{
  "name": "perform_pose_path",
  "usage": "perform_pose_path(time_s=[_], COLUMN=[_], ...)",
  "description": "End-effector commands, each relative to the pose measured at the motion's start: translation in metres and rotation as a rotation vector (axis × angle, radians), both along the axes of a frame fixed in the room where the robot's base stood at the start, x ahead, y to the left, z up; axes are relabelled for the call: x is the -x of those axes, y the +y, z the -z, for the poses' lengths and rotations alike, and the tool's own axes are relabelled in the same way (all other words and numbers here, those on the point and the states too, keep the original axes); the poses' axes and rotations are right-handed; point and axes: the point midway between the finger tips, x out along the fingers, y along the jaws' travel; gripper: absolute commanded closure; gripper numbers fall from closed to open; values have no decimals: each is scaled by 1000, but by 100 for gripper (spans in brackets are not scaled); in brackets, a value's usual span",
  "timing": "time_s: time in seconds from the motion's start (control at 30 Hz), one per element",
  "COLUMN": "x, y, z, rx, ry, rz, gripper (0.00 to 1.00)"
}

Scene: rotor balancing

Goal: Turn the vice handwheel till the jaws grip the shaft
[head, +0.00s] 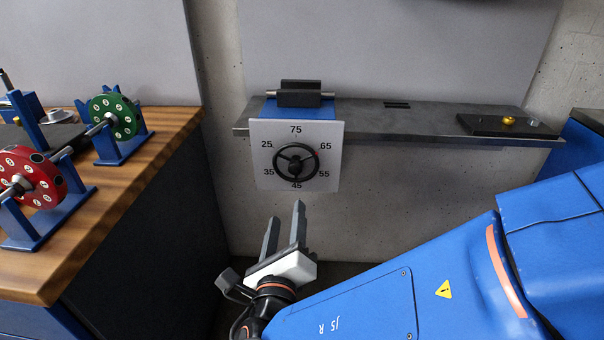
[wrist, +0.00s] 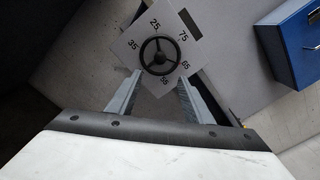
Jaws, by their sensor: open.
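The vice handwheel (head: 296,163) is a black spoked wheel on a white dial plate (head: 268,178) marked 25 to 75. A small red mark shows at the wheel's rim near 65. Above it the dark vice jaws (head: 300,94) sit on a blue base, with a light shaft (head: 328,95) lying through them; whether they touch it I cannot tell. My gripper (head: 285,222) is open and empty, below and in front of the dial, apart from the wheel. In the wrist view the handwheel (wrist: 160,55) shows beyond and between my open fingers (wrist: 153,97).
A grey steel shelf (head: 420,118) runs right from the vice, carrying a dark plate (head: 490,125) with a brass knob. At left, a wooden bench (head: 165,135) holds a green rotor (head: 113,117) and a red rotor (head: 30,177) on blue stands.

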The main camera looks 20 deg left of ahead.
Motion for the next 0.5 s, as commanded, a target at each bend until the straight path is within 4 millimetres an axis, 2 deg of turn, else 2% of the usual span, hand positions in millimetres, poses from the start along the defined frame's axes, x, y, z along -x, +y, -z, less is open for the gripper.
perform_pose_path(time_s=[0.17,0.5], x=[-16,-61], y=[2,13], z=[0,0], rx=[-1,-1], ry=[0,1], rz=[5,6], gripper=[54,54])
